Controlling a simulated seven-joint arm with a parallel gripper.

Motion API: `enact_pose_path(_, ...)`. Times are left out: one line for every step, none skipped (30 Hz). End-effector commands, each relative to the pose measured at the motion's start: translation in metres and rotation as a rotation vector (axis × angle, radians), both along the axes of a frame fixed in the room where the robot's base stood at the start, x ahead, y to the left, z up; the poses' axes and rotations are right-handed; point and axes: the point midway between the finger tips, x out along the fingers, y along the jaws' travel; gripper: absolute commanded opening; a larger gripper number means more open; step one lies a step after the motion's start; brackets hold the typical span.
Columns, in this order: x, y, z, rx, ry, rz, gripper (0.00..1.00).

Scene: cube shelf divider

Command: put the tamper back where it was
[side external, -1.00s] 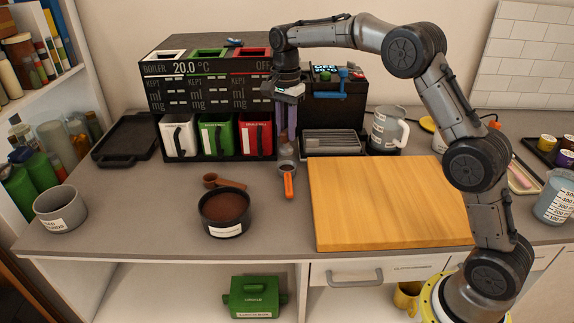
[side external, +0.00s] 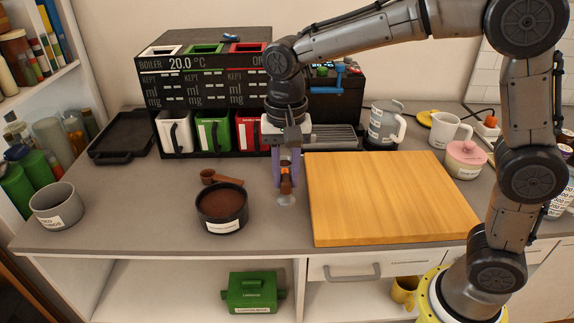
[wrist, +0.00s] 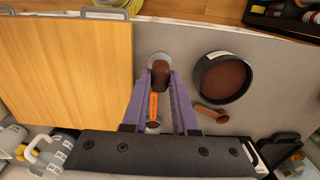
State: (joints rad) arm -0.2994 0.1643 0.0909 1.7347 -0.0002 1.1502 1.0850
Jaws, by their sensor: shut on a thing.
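My gripper (side external: 287,183) is shut on the tamper (side external: 287,199), pointing down between the coffee-filled black bowl and the wooden board. In the wrist view the tamper's dark brown handle (wrist: 160,74) sits between the purple fingertips, with its pale metal base beyond. I cannot tell whether the base touches the counter. An orange-handled tool (wrist: 153,105) with a round metal end lies under the gripper; the fingers mostly hide it in the side view.
The black bowl (side external: 221,222) of brown grounds and a brown scoop (side external: 209,177) are left of the gripper. The wooden board (side external: 385,200) is close on the right. The coffee machine (side external: 335,108) and red canister (side external: 247,132) stand behind. The counter front is clear.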

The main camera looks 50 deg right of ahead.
Motion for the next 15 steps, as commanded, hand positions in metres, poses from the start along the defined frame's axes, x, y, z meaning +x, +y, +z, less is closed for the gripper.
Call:
enact_pose_path(-0.0001,0.0013,0.0003,0.001,-0.001,0.003,0.00)
enact_pose_path(-0.0001,0.0014,0.0003,0.001,-0.001,0.003,0.00)
enact_pose_path(0.0001,0.0013,0.0003,0.001,-0.001,0.003,0.00)
enact_pose_path(0.0001,0.0013,0.0003,0.001,-0.001,0.002,0.00)
enact_pose_path(0.0002,0.0012,0.0003,0.001,-0.001,0.002,0.00)
enact_pose_path(0.0002,0.0012,0.0003,0.001,-0.001,0.002,0.00)
enact_pose_path(0.0003,0.0011,0.0003,0.001,-0.001,0.002,0.00)
enact_pose_path(0.0004,0.0011,0.0003,0.001,-0.001,0.002,0.00)
enact_pose_path(0.0004,0.0011,0.0002,0.000,0.000,0.001,0.00)
enact_pose_path(0.0004,0.0010,0.0002,0.000,0.000,0.001,0.00)
enact_pose_path(0.0005,0.0009,0.0002,0.000,0.000,0.001,0.00)
enact_pose_path(0.0004,0.0008,-0.0010,-0.001,0.001,0.001,0.00)
enact_pose_path(0.0004,0.0008,-0.0026,-0.001,0.001,0.001,0.00)
enact_pose_path(0.0003,0.0007,-0.0044,-0.001,0.002,0.001,0.00)
enact_pose_path(0.0003,0.0007,-0.0073,-0.001,0.002,0.001,0.00)
